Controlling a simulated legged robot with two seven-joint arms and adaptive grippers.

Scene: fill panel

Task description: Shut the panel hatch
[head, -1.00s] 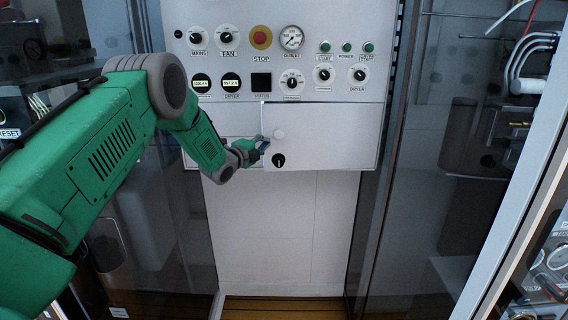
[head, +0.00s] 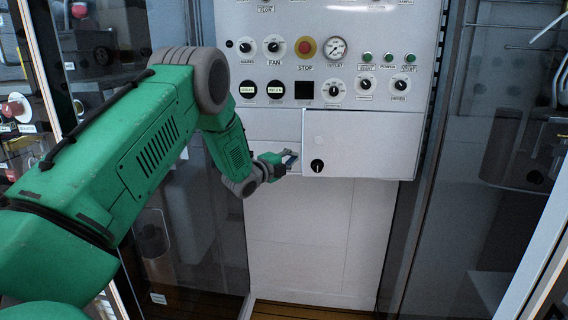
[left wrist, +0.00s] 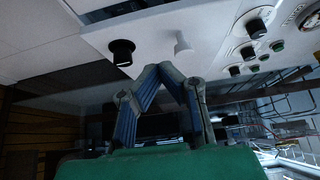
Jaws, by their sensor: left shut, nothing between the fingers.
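The panel hatch (head: 375,143) is a white rectangular door at the lower right of the control panel in the head view. Its left edge shows a dark line and seems to stand a little proud; how far it is open I cannot tell. It carries a black knob (head: 317,166) and a pale round knob. My left gripper (head: 293,158) is just left of that edge, shut and empty. In the left wrist view its fingertips (left wrist: 165,68) meet below the hatch face (left wrist: 150,28), between the black knob (left wrist: 122,52) and the pale knob (left wrist: 183,43). Contact is unclear. My right gripper is out of view.
The control panel (head: 280,20) has dials, a red stop button (head: 306,47) and a gauge (head: 335,48) above the hatch. A plain white lower panel (head: 320,235) is below. Dark glassy cabinets flank both sides. Space in front of the hatch's right part looks clear.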

